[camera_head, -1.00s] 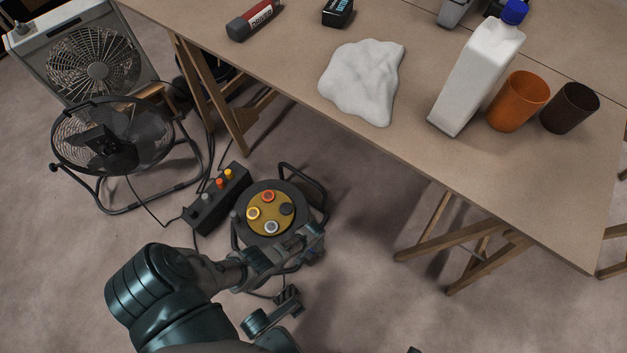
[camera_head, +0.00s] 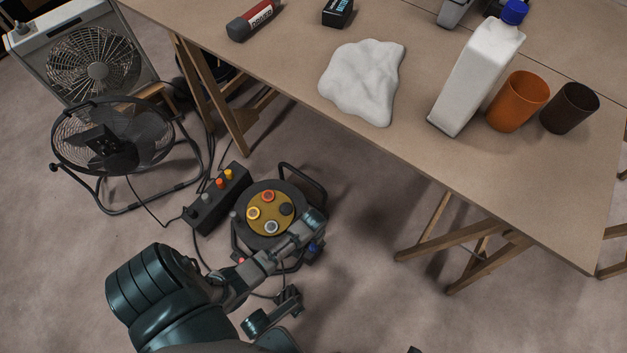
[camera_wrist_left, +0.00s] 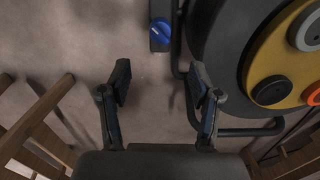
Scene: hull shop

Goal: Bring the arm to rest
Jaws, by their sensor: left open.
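My left arm comes in from the lower left in the head view. Its gripper (camera_head: 303,258) is over the floor, in front of the table and beside the cable reel (camera_head: 263,212), partly overlapping the reel's near edge in the picture. In the left wrist view the two fingers of the gripper (camera_wrist_left: 160,82) stand apart with bare floor between them. The jaws are open and empty. My right gripper is not seen.
The table (camera_head: 450,165) holds a white cloth (camera_head: 362,82), a white bottle (camera_head: 478,75), an orange cup (camera_head: 518,100) and a dark cup (camera_head: 569,108). A control box (camera_head: 218,198) and floor fan (camera_head: 112,140) stand left. Floor right of the gripper is clear.

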